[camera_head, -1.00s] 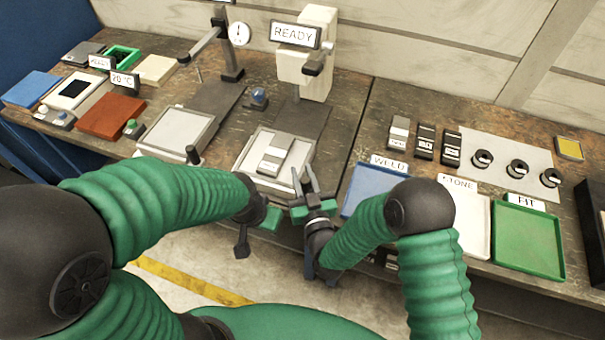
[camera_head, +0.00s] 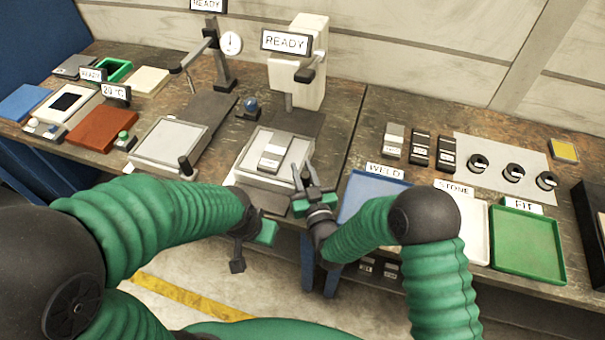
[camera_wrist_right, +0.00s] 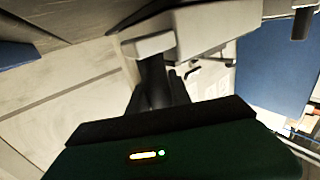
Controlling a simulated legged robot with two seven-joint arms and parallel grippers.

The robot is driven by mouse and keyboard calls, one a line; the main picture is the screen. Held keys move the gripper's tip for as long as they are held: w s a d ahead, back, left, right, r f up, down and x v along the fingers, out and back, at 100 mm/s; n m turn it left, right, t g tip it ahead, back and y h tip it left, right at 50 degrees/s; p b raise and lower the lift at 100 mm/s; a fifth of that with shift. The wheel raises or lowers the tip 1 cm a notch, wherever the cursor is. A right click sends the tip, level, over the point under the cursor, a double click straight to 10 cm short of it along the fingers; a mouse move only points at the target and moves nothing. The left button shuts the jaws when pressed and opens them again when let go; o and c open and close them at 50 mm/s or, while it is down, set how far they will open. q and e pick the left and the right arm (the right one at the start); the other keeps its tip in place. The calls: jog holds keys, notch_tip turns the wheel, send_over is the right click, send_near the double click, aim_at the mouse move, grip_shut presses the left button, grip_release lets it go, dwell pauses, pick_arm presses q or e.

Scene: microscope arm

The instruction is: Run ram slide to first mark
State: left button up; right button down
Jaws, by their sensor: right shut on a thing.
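The middle press stands at the back centre in the head view, with a pale upright head (camera_head: 285,85) and a black side lever (camera_head: 309,71). Its square grey plate (camera_head: 245,166) holds a small labelled block (camera_head: 273,150). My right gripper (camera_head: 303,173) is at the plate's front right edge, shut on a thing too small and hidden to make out. In the right wrist view, a pale angular body (camera_wrist_right: 195,32) is above dark finger parts (camera_wrist_right: 155,88). My left gripper (camera_head: 248,238) hangs before the bench's front edge, its fingers unclear.
A second press with a dial (camera_head: 231,43) and a grey plate (camera_head: 170,143) stands to the left. Blue (camera_head: 372,192), white (camera_head: 473,238) and green (camera_head: 528,243) trays lie to the right. Several small blocks and dark rings sit behind them.

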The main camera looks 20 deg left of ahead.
jog(key=c, duration=1.5)
grip_release()
jog(key=shift+s+a, duration=0.15)
jog(key=shift+a, duration=0.1)
jog(key=shift+o, duration=1.2)
pick_arm(q)
jog(key=shift+a, duration=0.35)
pick_arm(e)
jog(key=shift+o, duration=0.5)
jog(key=shift+a, duration=0.2)
jog(key=shift+d, duration=0.15)
jog(key=shift+s+d, duration=0.25)
pick_arm(q)
jog(key=shift+d+f+b, duration=0.15)
jog(key=shift+f+b, duration=0.6)
pick_arm(e)
jog(key=v, duration=1.6)
jog(key=shift+a, duration=0.2)
